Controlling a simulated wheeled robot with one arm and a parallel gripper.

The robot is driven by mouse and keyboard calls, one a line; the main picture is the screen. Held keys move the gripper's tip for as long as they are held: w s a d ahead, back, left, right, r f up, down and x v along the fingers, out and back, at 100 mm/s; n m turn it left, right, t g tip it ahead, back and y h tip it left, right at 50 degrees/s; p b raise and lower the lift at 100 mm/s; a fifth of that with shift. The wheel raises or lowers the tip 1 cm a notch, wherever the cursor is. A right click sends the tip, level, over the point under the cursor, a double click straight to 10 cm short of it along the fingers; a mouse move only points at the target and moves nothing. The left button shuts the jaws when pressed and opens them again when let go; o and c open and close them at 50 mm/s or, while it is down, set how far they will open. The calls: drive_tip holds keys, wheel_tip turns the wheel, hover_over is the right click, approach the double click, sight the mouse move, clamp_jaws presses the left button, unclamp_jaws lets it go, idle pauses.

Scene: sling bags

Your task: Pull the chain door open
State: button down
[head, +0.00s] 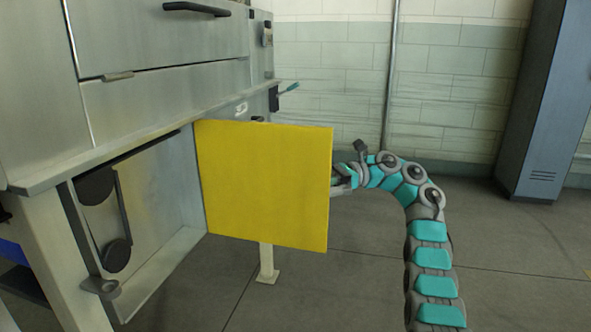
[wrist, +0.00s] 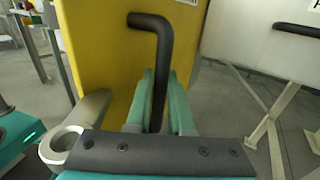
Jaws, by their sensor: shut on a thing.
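The yellow chain door (head: 265,187) stands swung out from the machine in the head view, hinged at its left edge. The opening behind it shows a chain drive with two dark wheels (head: 96,187). In the wrist view the yellow door (wrist: 105,50) fills the upper middle, with a black bent handle (wrist: 150,24) in front of it. My gripper (wrist: 160,95) is shut on the handle, its teal fingers on either side of the lower part. In the head view my gripper (head: 343,178) is at the door's right edge, and the door hides the grip.
The grey machine (head: 170,60) with a dark upper handle (head: 197,8) stands at the left. A pale support leg (head: 267,262) stands below the door. A grey locker (head: 548,100) is at the right by the tiled wall (head: 460,90). Floor in front is clear.

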drive_tip(key=shift+w, duration=0.2)
idle(0.4)
drive_tip(key=c, duration=0.8)
unclamp_jaws()
